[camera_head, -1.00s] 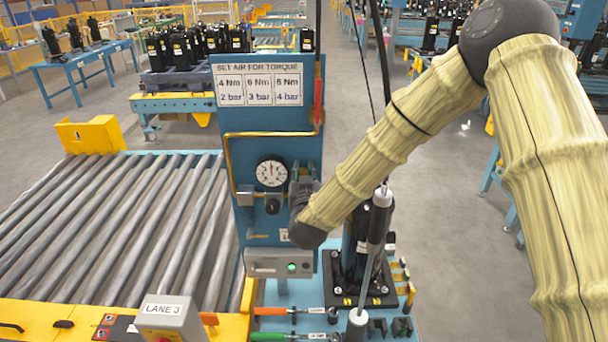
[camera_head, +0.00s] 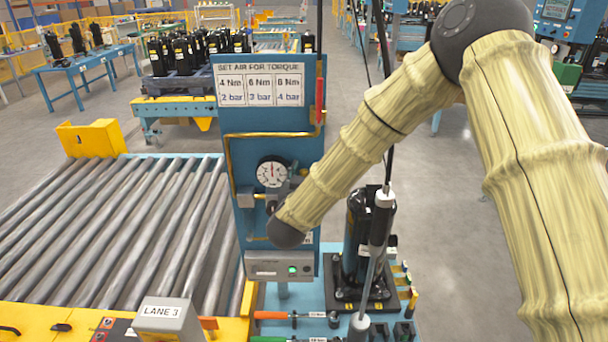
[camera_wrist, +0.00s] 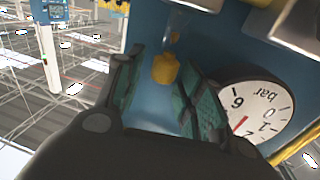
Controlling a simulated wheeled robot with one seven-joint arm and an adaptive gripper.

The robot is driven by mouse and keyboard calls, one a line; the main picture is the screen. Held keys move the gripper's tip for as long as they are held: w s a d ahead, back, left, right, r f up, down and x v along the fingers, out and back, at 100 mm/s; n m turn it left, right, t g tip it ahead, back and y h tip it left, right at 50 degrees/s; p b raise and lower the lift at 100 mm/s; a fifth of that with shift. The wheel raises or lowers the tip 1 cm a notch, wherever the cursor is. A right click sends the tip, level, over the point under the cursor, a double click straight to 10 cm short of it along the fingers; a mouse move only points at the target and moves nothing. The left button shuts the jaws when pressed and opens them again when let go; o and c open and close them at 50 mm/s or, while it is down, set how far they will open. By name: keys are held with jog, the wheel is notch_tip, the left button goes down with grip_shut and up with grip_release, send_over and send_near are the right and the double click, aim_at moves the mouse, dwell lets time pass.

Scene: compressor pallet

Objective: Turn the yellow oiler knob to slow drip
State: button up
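The yellow oiler knob (camera_wrist: 165,69) shows in the wrist view, below a clear bowl (camera_wrist: 178,25) on the blue panel. My gripper (camera_wrist: 162,56) is open, with one finger on each side of the knob in the picture. A gap shows between each finger and the knob, so no contact is visible. How deep the knob sits between the fingers is hard to tell. In the head view my wrist covers the knob, and only a dark part of my gripper (camera_head: 279,194) shows at the panel.
A pressure gauge (camera_head: 272,171) with a red needle is close to my gripper; it shows beside one finger in the wrist view (camera_wrist: 255,108). A torque sign (camera_head: 260,87) is above. A grey box with a green light (camera_head: 281,266) is below. A black compressor (camera_head: 367,240) stands right.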

jog(key=shift+n+y+p, duration=0.3)
jog(key=shift+n+y, duration=0.1)
jog(key=shift+y, duration=0.2)
dwell(0.3)
jog(key=shift+d+n+y+p, duration=0.15)
jog(key=shift+n+y+p, duration=0.8)
jog(key=shift+y, duration=0.75)
jog(key=s+d+b, duration=0.1)
jog(key=s+b, duration=0.4)
jog(key=s, duration=0.6)
jog(key=s+d+f+g, duration=0.2)
jog(key=s+f, duration=0.1)
jog(key=f, duration=0.5)
jog(key=s+d+f+g, duration=0.2)
jog(key=f, duration=0.7)
jog(key=s+d+f+g+b, duration=0.1)
jog(key=s+d+f+g, duration=0.1)
jog(key=f, duration=0.6)
jog(key=shift+s+d+f+n+g, duration=0.25)
jog(key=shift+s+n+g, duration=0.1)
jog(key=shift+s, duration=0.5)
